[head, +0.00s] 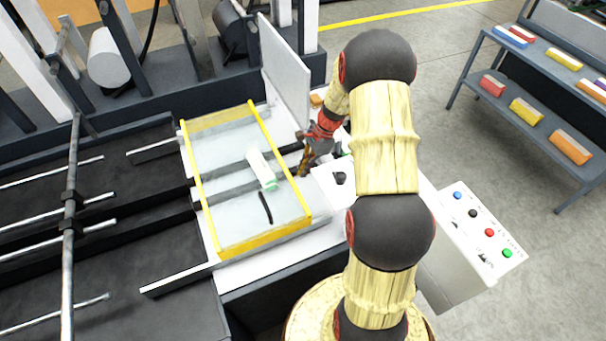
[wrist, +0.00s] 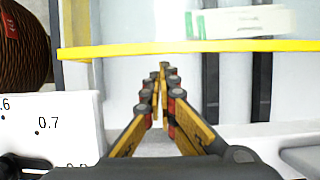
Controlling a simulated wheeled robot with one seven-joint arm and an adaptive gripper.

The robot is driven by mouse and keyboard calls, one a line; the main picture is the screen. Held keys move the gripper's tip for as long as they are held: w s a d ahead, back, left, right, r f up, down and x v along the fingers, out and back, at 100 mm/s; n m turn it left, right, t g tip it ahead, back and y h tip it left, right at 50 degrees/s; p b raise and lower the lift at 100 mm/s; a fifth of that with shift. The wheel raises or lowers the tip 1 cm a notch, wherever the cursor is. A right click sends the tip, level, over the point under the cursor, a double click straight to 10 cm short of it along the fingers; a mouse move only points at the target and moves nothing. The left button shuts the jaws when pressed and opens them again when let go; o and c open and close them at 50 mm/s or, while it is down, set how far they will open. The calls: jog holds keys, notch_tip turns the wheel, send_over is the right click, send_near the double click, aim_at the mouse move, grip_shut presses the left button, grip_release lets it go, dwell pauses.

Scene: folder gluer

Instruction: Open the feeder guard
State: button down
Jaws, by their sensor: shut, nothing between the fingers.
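The feeder guard (head: 227,165) is a clear panel with yellow edges, lying flat over the feeder bed. Its near yellow edge also crosses the wrist view (wrist: 110,51). A dark bar-like piece (head: 265,208), possibly a handle, shows on or under the panel. My gripper (head: 303,172) is at the guard's right yellow edge, with its fingers pointing towards it. In the wrist view my gripper (wrist: 160,72) is shut and empty, its fingertips just short of the yellow edge in the picture. I cannot tell whether they touch it.
A white and green piece (head: 262,168) shows at the panel. A white plate with a black knob (head: 340,178) is right of my gripper; its scale (wrist: 45,125) shows in the wrist view. An upright white plate (head: 285,72) stands behind. A button panel (head: 480,228) is at right.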

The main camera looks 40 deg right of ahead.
aim_at(240, 201)
jog(key=shift+x, duration=0.85)
jog(key=w+a+p, duration=0.1)
jog(key=a, duration=0.6)
jog(key=w+a, duration=0.2)
jog(key=a, duration=0.5)
jog(key=w+a+p, duration=0.1)
jog(key=a, duration=0.7)
jog(key=shift+w+p, duration=0.25)
jog(key=shift+p, duration=0.1)
jog(key=shift+r, duration=0.1)
jog(key=shift+d+r+p, duration=0.15)
jog(key=shift+r+p, duration=0.3)
jog(key=shift+r, duration=0.05)
jog(key=p+v, duration=1.3)
jog(key=v, duration=0.6)
jog(key=shift+s+f, duration=0.1)
